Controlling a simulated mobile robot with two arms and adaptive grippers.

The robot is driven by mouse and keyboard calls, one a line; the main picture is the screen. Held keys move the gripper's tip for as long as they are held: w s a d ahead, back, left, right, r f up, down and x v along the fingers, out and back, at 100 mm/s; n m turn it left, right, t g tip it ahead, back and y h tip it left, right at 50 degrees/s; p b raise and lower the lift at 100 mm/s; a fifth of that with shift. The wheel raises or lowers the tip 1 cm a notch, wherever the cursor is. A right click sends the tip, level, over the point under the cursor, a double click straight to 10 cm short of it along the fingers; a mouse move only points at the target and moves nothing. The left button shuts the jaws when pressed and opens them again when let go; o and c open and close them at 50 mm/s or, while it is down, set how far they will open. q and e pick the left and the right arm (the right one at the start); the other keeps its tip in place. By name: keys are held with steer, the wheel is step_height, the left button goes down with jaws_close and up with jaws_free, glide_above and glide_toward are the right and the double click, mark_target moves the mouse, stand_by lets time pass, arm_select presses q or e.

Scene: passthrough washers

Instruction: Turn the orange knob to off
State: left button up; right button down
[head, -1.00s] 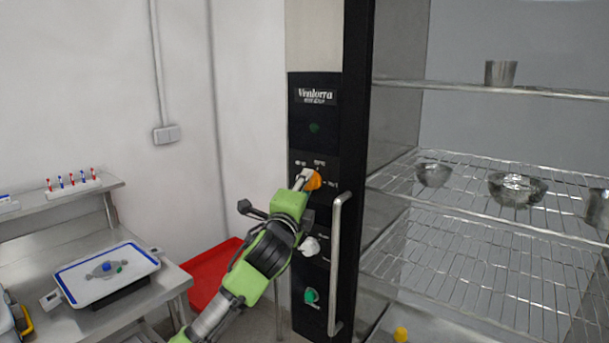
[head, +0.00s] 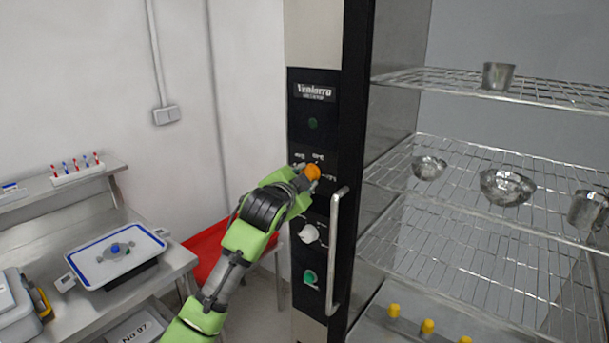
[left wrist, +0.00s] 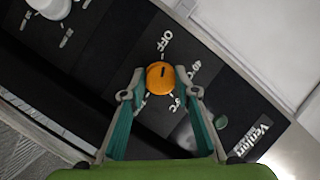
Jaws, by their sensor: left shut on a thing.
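The orange knob (head: 312,172) is on the black control panel (head: 318,140), above a white knob. It also shows in the left wrist view (left wrist: 160,77), with white labels around it, OFF among them. A short dark mark on its face appears to point roughly toward OFF. My left gripper (head: 304,180) is at the knob, and its two fingers (left wrist: 160,84) are shut on it from both sides in the left wrist view. In the head view the gripper hides part of the knob and labels. My right gripper is not in view.
Below the orange knob are a white knob (head: 309,233) and a green button (head: 309,277). A vertical metal handle (head: 336,250) stands out close to the right. Wire shelves (head: 470,185) with metal bowls are further right. A steel bench (head: 60,240) is at the left.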

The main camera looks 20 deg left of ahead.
arm_select(q)
steer(key=shift+r+n, duration=0.25)
steer(key=shift+n, duration=0.25)
steer(key=o, duration=1.1)
steer(key=shift+c, duration=0.2)
steer(key=shift+o, duration=0.2)
steer(key=shift+w+f, duration=0.1)
steer(key=shift+f, duration=0.05)
steer(key=v, duration=1.2)
steer(key=shift+a, duration=0.15)
